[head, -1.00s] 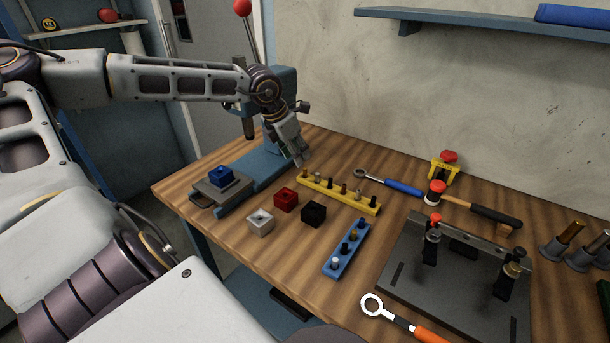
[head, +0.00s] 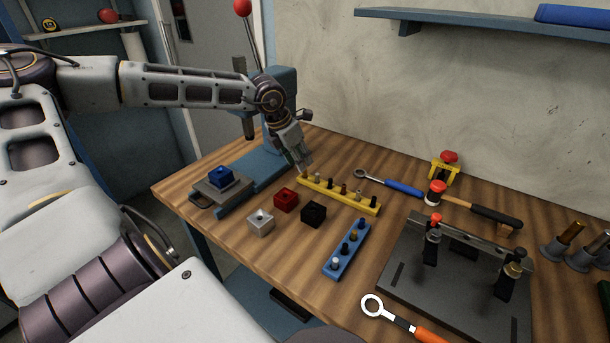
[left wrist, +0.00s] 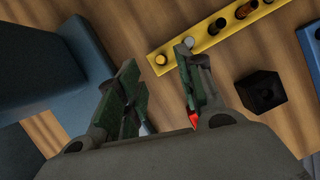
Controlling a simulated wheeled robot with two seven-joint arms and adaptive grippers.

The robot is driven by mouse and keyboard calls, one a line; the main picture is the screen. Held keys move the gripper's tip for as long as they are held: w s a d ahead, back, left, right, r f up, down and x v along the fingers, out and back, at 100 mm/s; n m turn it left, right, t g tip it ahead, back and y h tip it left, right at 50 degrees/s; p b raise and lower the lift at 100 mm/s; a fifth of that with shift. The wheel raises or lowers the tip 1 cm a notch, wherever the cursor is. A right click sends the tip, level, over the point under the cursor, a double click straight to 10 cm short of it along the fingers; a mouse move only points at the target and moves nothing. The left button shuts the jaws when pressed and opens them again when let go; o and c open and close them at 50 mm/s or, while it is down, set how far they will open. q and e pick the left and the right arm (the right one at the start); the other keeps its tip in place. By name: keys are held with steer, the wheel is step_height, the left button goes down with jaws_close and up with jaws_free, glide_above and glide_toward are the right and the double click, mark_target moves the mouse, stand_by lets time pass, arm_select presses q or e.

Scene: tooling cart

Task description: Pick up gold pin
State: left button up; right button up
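A yellow rack (head: 335,194) lies on the bench with a row of upright pins. A gold-looking pin (head: 306,174) stands at its left end; in the left wrist view the end pin (left wrist: 160,60) looks pale gold. My left gripper (head: 304,164) is just above that end of the rack. In the left wrist view, its two fingers (left wrist: 157,57) are apart, with the end pin seen in the gap. Nothing is held. Another gold-brown pin (head: 354,236) stands in the blue rack (head: 338,262). My right gripper is not in view.
Red (head: 286,199), black (head: 313,214) and grey (head: 260,222) blocks sit in front of the yellow rack. A blue press (head: 262,172) stands close left of my gripper. A blue-handled wrench (head: 403,187) and a mallet (head: 480,211) lie to the right.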

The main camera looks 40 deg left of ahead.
mark_target(305, 174)
arm_select(q)
steer(key=shift+x, duration=2.4)
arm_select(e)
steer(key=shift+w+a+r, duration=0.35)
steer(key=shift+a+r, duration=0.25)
arm_select(q)
steer(key=shift+w+d, duration=0.15)
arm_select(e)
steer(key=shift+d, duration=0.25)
arm_select(q)
steer(key=shift+c, duration=0.5)
steer(key=c, duration=0.5)
jaws_close()
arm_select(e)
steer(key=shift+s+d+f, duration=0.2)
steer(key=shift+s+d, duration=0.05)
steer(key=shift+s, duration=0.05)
